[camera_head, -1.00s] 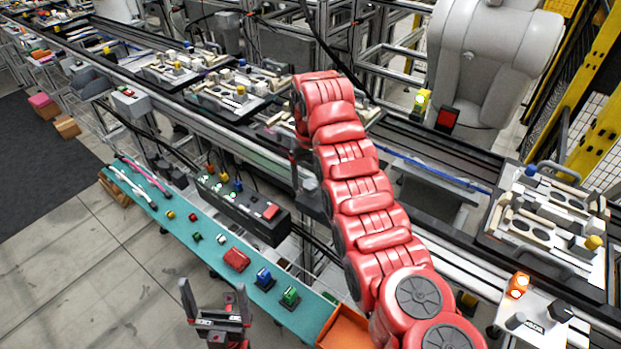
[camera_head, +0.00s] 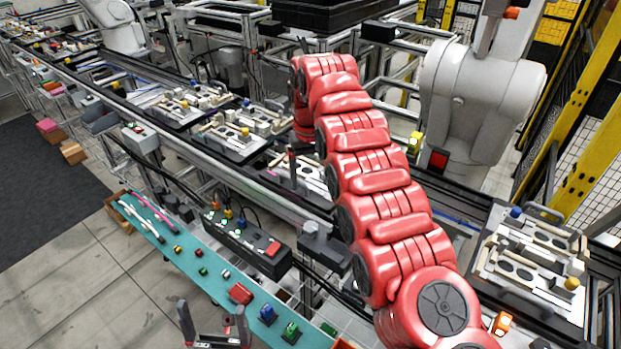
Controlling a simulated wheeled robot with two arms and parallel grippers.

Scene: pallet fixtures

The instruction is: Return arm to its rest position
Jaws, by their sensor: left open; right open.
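My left gripper (camera_head: 212,312) is at the bottom edge, in front of the teal shelf. Its two dark fingers point up, spread apart with nothing between them. My red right arm rises from the bottom right, reaches over the conveyor line and bends down at its far end. Of my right gripper (camera_head: 293,166), only a dark finger-like part shows below that bend, over the conveyor's near side. The arm hides the rest, and I see no object held there.
The teal shelf (camera_head: 190,268) carries a red block (camera_head: 240,293), a blue block (camera_head: 268,313) and a green block (camera_head: 291,331). A black button box (camera_head: 246,244) stands behind it. A pallet fixture (camera_head: 530,262) is on the right of the conveyor.

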